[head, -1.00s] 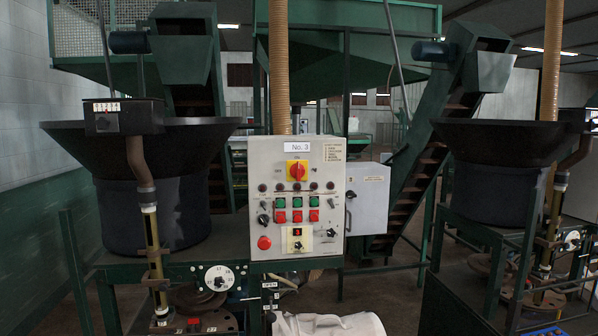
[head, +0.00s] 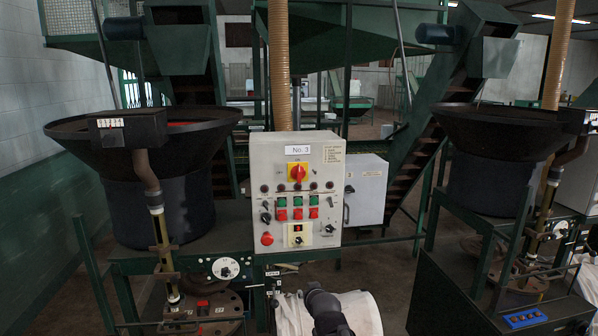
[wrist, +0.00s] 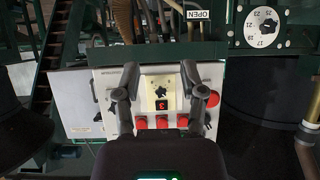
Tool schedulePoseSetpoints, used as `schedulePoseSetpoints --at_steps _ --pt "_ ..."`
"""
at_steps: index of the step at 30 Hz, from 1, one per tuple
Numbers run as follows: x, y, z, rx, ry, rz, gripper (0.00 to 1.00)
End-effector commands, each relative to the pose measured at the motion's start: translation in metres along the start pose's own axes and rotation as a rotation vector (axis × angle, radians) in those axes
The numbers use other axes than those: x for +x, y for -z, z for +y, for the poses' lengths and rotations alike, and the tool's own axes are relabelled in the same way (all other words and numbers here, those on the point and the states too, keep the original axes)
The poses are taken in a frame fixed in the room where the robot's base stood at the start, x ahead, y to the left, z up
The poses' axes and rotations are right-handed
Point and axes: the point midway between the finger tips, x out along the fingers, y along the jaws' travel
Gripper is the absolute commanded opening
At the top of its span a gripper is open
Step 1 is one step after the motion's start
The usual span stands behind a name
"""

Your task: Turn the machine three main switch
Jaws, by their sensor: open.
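The "No. 3" control panel (head: 322,165) is a light grey box in the middle of the head view. Its main switch (head: 298,173) is a red rotary knob on a yellow plate near the top. In the wrist view the panel (wrist: 105,82) appears upside down, and the main switch is not visible. My gripper (wrist: 160,82) is open and empty, with its two fingers in front of the panel's lower part. Between the fingers is a small selector on a cream plate (wrist: 160,90) with a red display. Contact with the panel cannot be told.
Red buttons (head: 297,214), green buttons (head: 297,202) and a round red button (head: 267,238) sit below the switch. A grey box (head: 366,189) stands right of the panel. Black hoppers stand left (head: 160,190) and right (head: 490,165). A white dial (head: 226,268) is at lower left.

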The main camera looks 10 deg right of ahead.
Motion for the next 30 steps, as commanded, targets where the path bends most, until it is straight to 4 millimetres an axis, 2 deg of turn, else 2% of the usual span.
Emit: schedulePoseSetpoints --at_steps 1,6,12,18,21,24,30 --pt "-0.006 0.029 -0.001 -0.001 -0.001 0.059 0.53" --pt "-0.019 0.098 -0.002 -0.005 -0.007 0.273 0.53" --pt "-0.046 0.176 -0.003 -0.004 -0.020 0.526 0.53" --pt "-0.077 0.238 -0.003 -0.003 -0.037 0.751 0.53" --pt "-0.089 0.257 -0.002 -0.002 -0.044 0.827 0.53" --pt "-0.097 0.267 -0.002 -0.001 -0.049 0.876 0.53" --pt "-0.100 0.271 -0.002 0.000 -0.052 0.902 0.53"
